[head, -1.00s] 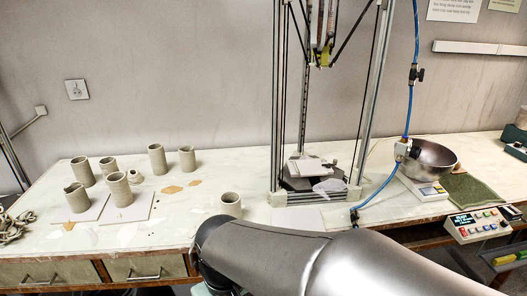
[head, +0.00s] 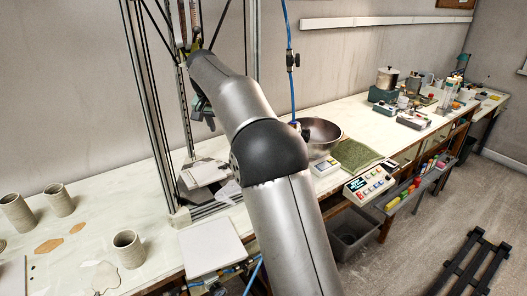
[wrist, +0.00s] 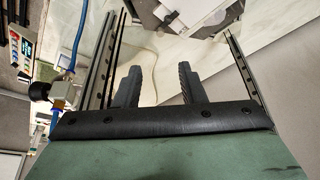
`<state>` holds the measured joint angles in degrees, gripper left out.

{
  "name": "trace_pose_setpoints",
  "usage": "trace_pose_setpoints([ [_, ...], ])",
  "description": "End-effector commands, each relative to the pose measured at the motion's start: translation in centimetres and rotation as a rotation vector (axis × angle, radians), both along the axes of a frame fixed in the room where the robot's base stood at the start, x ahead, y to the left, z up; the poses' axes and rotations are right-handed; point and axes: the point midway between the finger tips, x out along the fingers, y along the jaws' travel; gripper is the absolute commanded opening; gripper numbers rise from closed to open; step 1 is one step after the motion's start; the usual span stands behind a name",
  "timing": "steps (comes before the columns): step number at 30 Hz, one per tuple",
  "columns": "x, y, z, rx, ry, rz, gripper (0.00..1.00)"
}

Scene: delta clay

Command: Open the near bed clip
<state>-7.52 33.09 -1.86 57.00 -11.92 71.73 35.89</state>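The delta printer's bed (head: 203,173) stands low between the upright posts, with pale flat pieces on it. It also shows partly at the top edge of the wrist view (wrist: 222,12). In the head view my gripper (head: 203,112) is at the printer frame, above the bed, partly hidden by my arm.
The printer's posts (head: 147,90) and a blue hose (head: 289,60) stand close to my arm. A white tile (head: 211,246) lies in front of the printer. Clay cylinders (head: 128,248) stand at left. A steel bowl (head: 320,135) and control box (head: 370,184) are at right.

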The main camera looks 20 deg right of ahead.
Motion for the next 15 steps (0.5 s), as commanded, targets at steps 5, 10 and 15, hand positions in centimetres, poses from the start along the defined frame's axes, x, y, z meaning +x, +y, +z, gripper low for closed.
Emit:
trace_pose_setpoints([
  [5,0.8,-0.1,-1.1,0.0,-0.003,-0.007,0.36],
  [10,1.8,-0.7,-4.0,-0.001,-0.001,-0.007,0.36],
  [15,3.0,-1.4,-7.5,-0.001,-0.002,-0.005,0.36],
])
